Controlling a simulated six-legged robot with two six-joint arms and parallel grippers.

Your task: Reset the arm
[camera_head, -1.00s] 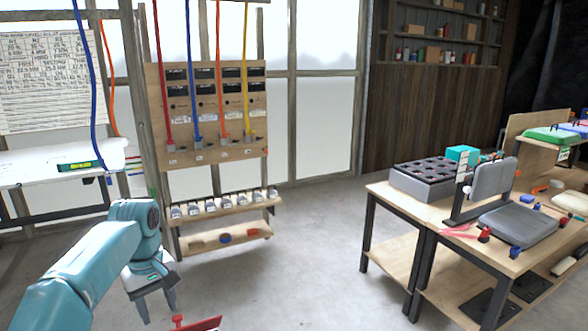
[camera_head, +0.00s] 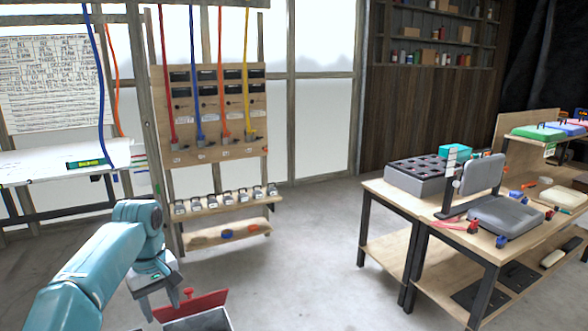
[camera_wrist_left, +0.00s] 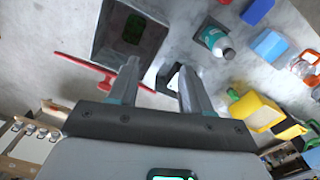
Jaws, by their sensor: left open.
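My left arm is teal and comes in from the lower left in the head view. Its gripper (camera_head: 163,299) hangs down over the floor, with its two grey fingers apart. The left wrist view shows the same gripper (camera_wrist_left: 157,75) open, with nothing between the fingertips. A red lid-like piece with a knob (camera_head: 195,304) lies just right of the fingers in the head view, at the edge of a grey box (camera_head: 200,323) cut off by the frame. My right gripper is out of view.
A wooden panel (camera_head: 215,148) with coloured hoses stands behind the gripper, above narrow shelves. A workbench (camera_head: 400,192) stands at the right. Open floor (camera_head: 305,240) lies between. In the wrist view, a teal bottle (camera_wrist_left: 216,40) and a yellow item (camera_wrist_left: 256,110) lie right of the fingers.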

